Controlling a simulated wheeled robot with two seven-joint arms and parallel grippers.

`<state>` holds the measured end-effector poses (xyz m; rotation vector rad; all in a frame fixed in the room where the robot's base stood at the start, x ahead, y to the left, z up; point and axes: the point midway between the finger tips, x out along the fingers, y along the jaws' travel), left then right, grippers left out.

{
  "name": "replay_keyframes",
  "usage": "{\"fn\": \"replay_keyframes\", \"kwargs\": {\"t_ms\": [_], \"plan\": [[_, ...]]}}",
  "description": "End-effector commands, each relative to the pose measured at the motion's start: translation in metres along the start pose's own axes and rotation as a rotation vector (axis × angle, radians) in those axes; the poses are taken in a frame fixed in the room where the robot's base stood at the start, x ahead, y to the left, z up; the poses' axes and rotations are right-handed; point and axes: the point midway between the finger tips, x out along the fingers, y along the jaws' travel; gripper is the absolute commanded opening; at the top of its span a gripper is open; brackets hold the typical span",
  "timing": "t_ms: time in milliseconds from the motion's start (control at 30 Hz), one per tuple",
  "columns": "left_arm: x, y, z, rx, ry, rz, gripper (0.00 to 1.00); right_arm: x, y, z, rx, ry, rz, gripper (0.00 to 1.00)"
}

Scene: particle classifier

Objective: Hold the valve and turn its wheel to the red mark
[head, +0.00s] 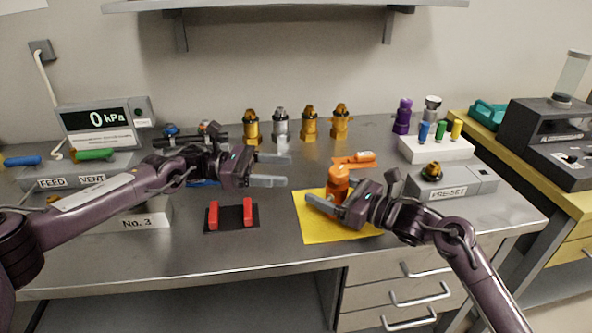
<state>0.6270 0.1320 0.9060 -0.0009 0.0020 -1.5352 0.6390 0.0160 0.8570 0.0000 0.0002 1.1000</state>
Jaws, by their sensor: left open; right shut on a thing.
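An orange valve-like body (338,178) stands upright on the yellow mat (318,230). My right gripper (328,201) comes in from the right and is shut on the lower part of this orange body. One grey finger shows along its front; the other finger is hidden. My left gripper (270,169) is open and empty, above the table to the left of the orange body, its fingers pointing right. An orange piece with a bright end (355,160) shows just behind the body; I cannot tell if it is joined to it. I cannot make out a red mark on the valve.
A dark pad with two red blocks (231,217) lies left of the mat. Several brass and silver fittings (310,124) stand along the wall. A grey PRESET box (452,183) and a white holder with coloured cylinders (436,149) are right. A gauge (105,124) reads 0 kPa.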

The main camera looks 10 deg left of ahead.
Motion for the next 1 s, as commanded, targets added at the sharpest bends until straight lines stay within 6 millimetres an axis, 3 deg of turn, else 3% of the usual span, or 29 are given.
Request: {"fn": "replay_keyframes", "kwargs": {"t_ms": [333,367,500,800,1000], "plan": [[-0.006,0.0,0.0,0.0,0.0,0.0,0.59,0.0,0.0,0.0,0.0,0.0,0.0,0.33],[-0.006,0.0,0.0,0.0,0.0,0.0,0.59,0.0,0.0,0.0,0.0,0.0,0.0,0.81],[-0.006,0.0,0.0,0.0,0.0,0.0,0.59,0.0,0.0,0.0,0.0,0.0,0.0,1.0],[-0.005,0.0,0.0,0.0,0.0,0.0,0.59,-0.004,-0.001,0.0,0.0,0.001,-0.002,1.0],[-0.005,0.0,0.0,0.0,0.0,0.0,0.59,-0.035,-0.001,-0.002,-0.003,0.005,-0.002,1.0]]}}
